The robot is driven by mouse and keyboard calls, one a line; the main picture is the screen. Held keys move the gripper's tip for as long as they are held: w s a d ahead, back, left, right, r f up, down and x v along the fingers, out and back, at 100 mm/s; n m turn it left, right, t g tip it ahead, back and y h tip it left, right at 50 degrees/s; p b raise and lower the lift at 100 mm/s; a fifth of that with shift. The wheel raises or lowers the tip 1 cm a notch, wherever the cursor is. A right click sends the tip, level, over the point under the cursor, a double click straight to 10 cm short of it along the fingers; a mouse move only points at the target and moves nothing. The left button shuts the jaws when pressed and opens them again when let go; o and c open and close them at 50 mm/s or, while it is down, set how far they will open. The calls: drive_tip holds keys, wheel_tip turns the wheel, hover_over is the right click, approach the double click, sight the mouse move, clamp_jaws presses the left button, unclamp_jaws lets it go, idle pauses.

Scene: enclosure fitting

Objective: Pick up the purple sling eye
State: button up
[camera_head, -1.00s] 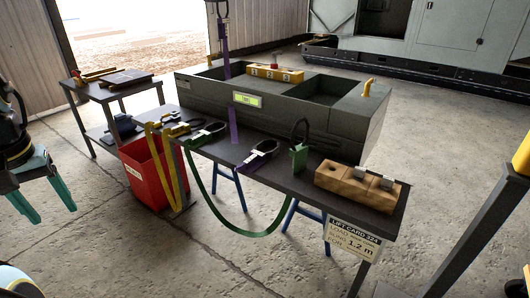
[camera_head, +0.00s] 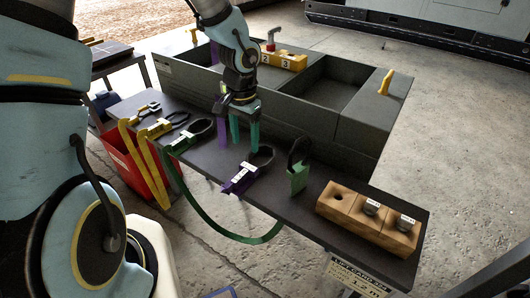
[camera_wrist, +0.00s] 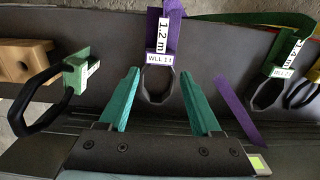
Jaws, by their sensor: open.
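The purple sling eye (camera_head: 236,184) lies on the dark bench, its black loop pointing toward the enclosure. In the wrist view the purple sling eye (camera_wrist: 172,30) has a white "1.2 m" tag, and its black loop shows between my fingers. My gripper (camera_head: 245,137) has two teal fingers, open and empty, pointing down behind the loop in the head view. In the wrist view my gripper (camera_wrist: 160,75) has one fingertip on each side of the loop. I cannot tell how far above the bench the tips are.
A green sling eye (camera_head: 186,143) lies left of the purple one. A green piece with a black loop (camera_head: 298,178) stands to its right, near a wooden block (camera_head: 340,203). The grey enclosure (camera_head: 362,122) stands behind. Yellow straps hang by a red bin (camera_head: 112,146).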

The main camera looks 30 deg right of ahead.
hover_over(246, 169)
drive_tip(key=f, duration=0.5)
drive_tip(key=shift+s+d+f, duration=0.15)
drive_tip(key=shift+d, duration=0.2)
drive_tip(key=shift+a+f+p, duration=0.2)
drive_tip(key=shift+f+p, duration=0.1)
drive_tip(key=shift+f, duration=1.05)
drive_tip(key=shift+a+f+p, duration=0.15)
drive_tip(key=shift+f+p, duration=0.1)
drive_tip(key=shift+f, duration=1.1)
clamp_jaws()
